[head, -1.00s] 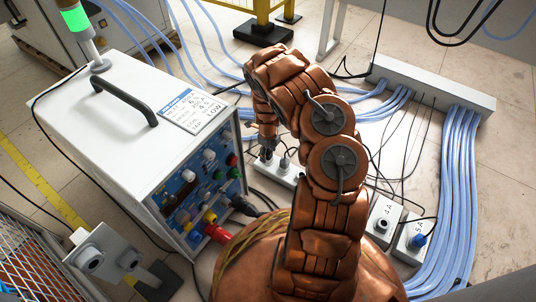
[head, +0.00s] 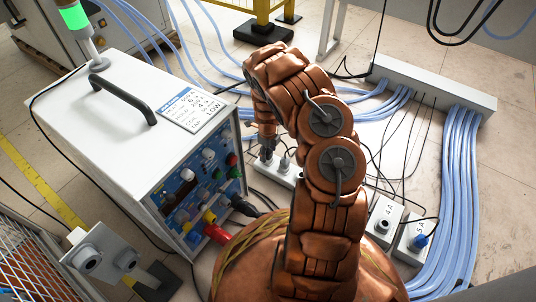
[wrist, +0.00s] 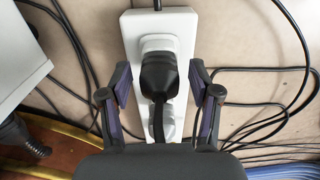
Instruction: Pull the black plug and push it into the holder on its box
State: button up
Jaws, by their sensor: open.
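A black plug (wrist: 158,75) sits in a white socket on a white power strip (wrist: 183,22), its cable running down towards my gripper in the wrist view. My gripper (wrist: 160,84) is open, with one finger on each side of the plug and gaps between. In the head view my gripper (head: 267,150) points down at the strip (head: 284,171), and my arm hides part of it. A small white box marked 4A (head: 383,220) has a grey round fitting on top. A box marked 5A (head: 414,240) beside it holds a blue plug. I cannot tell which box is the black plug's.
A large white heater cabinet (head: 130,110) with a panel of coloured connectors stands to the left of my arm. Loose black cables lie around the strip. Blue hoses (head: 455,190) run along the right. A white bracket with round sockets (head: 100,255) is at lower left.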

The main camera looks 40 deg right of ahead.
grip_shut()
dwell(0.6)
jog(key=shift+r, duration=0.15)
jog(key=shift+r+p, duration=0.85)
jog(key=shift+r, duration=2)
jog(key=shift+s, duration=0.1)
